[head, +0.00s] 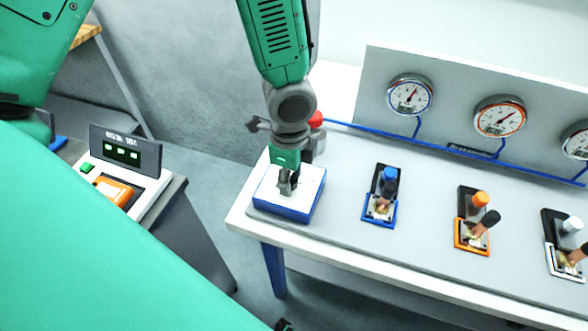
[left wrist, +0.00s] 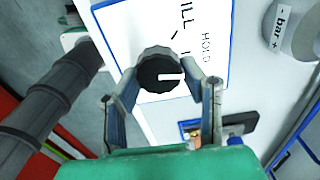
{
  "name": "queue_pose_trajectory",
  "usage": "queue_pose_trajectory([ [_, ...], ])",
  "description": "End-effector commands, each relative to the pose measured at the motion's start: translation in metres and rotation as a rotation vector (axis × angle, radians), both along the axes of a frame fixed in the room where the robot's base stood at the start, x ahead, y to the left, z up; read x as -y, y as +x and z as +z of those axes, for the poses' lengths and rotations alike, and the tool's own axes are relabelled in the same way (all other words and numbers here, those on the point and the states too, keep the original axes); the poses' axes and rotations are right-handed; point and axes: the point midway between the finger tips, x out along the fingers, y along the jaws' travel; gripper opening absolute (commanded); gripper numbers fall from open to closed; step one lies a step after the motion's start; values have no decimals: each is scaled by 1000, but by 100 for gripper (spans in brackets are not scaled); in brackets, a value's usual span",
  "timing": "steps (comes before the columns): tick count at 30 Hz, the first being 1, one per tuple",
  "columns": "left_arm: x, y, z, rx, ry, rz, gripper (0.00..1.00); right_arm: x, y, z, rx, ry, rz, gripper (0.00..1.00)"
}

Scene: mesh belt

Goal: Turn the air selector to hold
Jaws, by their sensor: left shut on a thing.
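The air selector (head: 307,190) is a white-topped box with a blue base at the left end of the bench. In the left wrist view, its white panel (left wrist: 135,22) carries the label HOLD and another partly cut off, ending in ILL. The round black knob (left wrist: 155,72) has a white pointer mark directed to the picture's right, below HOLD. A finger covers the panel near its tip, so exact alignment is unclear. My left gripper (head: 289,184) is over the box, its fingers (left wrist: 164,80) shut on the knob's two sides. My right gripper is not in view.
Blue (head: 381,205), orange (head: 472,232) and white (head: 566,262) lever units stand to the right on the bench. Gauges (head: 410,94) hang on the panel behind, with a blue pipe (head: 440,140) below. A control console (head: 150,185) stands left, across a gap.

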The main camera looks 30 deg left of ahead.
Motion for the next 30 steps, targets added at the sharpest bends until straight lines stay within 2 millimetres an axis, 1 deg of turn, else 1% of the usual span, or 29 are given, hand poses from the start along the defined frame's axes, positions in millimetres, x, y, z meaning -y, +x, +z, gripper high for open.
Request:
queue_pose_trajectory([
  [1, -4, -2, 2, -6, 9, -24, 7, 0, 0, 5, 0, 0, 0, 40],
  [9, -5, -1, 0, -4, 8, -115, 7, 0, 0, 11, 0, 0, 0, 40],
  [24, -6, 1, 0, -3, 7, -134, 7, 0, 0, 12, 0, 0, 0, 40],
  [25, -6, 1, 0, -3, 7, -134, 40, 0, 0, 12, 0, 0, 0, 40],
  [26, -6, 1, 0, -3, 7, -134, 50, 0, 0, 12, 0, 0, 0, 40],
  [27, -6, 1, 0, -2, 7, -134, 56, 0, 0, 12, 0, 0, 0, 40],
  [30, -4, 1, 0, -1, 6, -135, 56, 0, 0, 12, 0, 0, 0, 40],
])
